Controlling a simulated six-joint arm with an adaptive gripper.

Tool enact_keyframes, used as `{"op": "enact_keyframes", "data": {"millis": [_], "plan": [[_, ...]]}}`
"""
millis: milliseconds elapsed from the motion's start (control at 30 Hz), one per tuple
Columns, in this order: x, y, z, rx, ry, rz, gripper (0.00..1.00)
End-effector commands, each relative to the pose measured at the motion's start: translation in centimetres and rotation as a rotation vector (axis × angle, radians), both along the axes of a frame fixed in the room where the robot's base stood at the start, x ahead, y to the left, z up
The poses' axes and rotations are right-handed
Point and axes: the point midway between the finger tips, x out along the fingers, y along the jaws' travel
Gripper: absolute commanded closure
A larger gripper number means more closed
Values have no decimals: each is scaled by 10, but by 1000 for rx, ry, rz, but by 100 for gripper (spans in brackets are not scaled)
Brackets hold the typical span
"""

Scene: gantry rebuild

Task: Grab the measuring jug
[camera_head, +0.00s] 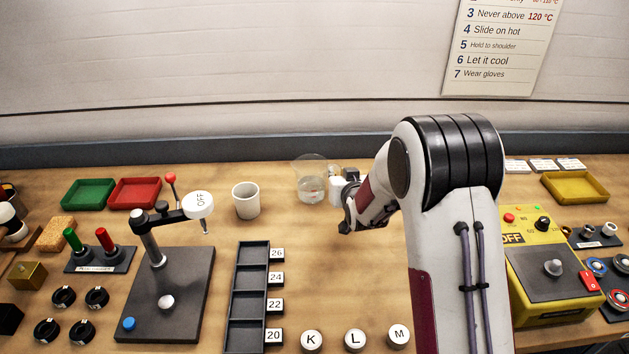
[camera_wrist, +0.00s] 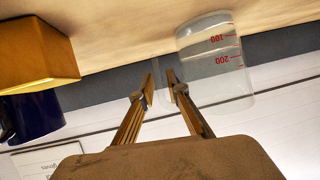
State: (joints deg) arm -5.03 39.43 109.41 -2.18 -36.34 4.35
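The measuring jug (camera_head: 311,188) is clear and stands on the bench just left of my gripper (camera_head: 347,222) in the head view, apparently with a little clear liquid at its bottom. In the wrist view, which is upside down, the jug (camera_wrist: 218,75) shows red 100 and 200 marks. It lies right of my gripper's fingertips (camera_wrist: 160,80), close to the right finger. Whether they touch cannot be told. My arm hides part of the bench in the head view.
A white cup (camera_head: 246,200) stands left of the jug. A yellow block (camera_wrist: 35,50) and a dark blue mug (camera_wrist: 32,115) show in the wrist view. A black numbered rack (camera_head: 248,300) and lettered white knobs (camera_head: 355,340) are in front. Bench between rack and arm is clear.

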Motion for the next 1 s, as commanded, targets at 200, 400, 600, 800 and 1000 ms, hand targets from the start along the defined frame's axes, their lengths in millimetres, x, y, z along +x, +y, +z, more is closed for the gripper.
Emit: {"op": "enact_keyframes", "data": {"millis": [200, 400, 600, 800, 1000], "plan": [[1, 0, -1, 0, 0, 0, 85], [1, 0, 0, 0, 0, 0, 85], [1, 0, 0, 0, 0, 0, 100], [1, 0, 1, 1, -3, -1, 100], [2, 0, 1, 1, -3, -1, 100]]}}
